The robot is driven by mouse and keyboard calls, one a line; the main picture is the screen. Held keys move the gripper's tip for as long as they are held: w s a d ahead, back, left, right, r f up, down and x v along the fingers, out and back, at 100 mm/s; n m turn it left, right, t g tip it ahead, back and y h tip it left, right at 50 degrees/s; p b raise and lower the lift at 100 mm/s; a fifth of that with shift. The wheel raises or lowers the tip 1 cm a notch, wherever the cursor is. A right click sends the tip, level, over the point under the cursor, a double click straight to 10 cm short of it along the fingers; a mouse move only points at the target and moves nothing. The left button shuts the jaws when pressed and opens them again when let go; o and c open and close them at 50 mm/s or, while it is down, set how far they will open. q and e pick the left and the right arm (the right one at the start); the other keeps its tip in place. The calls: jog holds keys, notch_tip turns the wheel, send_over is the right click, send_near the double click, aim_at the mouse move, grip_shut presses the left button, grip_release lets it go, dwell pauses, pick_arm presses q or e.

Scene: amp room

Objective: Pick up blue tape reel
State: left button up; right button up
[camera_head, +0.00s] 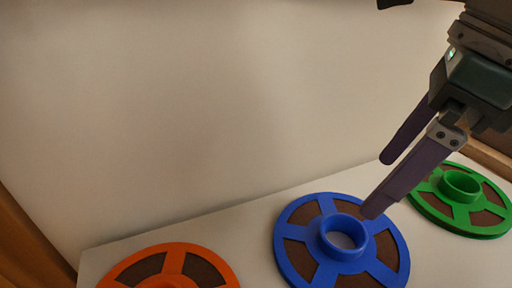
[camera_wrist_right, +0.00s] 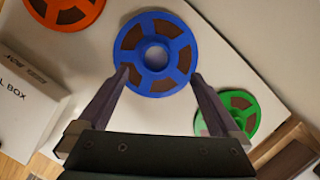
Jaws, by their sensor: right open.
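The blue tape reel (camera_head: 298,254) lies flat on a white surface, between the other two reels, with a raised ring hub at its centre. My right gripper (camera_head: 378,186) comes in from the upper right and is open, its fingertips near the reel's right side in the head view. In the right wrist view the blue reel (camera_wrist_right: 156,28) is ahead, between and beyond the two fingertips of the right gripper (camera_wrist_right: 160,72). The gripper holds nothing; I cannot tell whether a finger touches the reel. My left gripper is not in view.
An orange reel (camera_head: 140,268) lies to the left and a green reel (camera_head: 463,208) to the right on the same white surface (camera_head: 250,222). A wall stands behind. A white box (camera_wrist_right: 22,100) with lettering shows at the left in the right wrist view.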

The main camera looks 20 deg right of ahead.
jog(key=b, duration=0.1)
send_near(350, 225)
jog(key=a+f, duration=0.1)
jog(key=a, duration=0.1)
jog(key=shift+s+a+f, duration=0.15)
jog(key=shift+a+f, duration=0.1)
jog(key=shift+f, duration=0.15)
jog(key=b+x, duration=0.1)
jog(key=x, duration=0.4)
jog(key=shift+a+f, duration=0.1)
jog(key=shift+f, duration=0.15)
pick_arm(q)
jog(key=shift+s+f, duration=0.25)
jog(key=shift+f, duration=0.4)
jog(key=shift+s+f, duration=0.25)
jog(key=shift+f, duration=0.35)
pick_arm(e)
jog(key=shift+r, duration=0.1)
grip_shut()
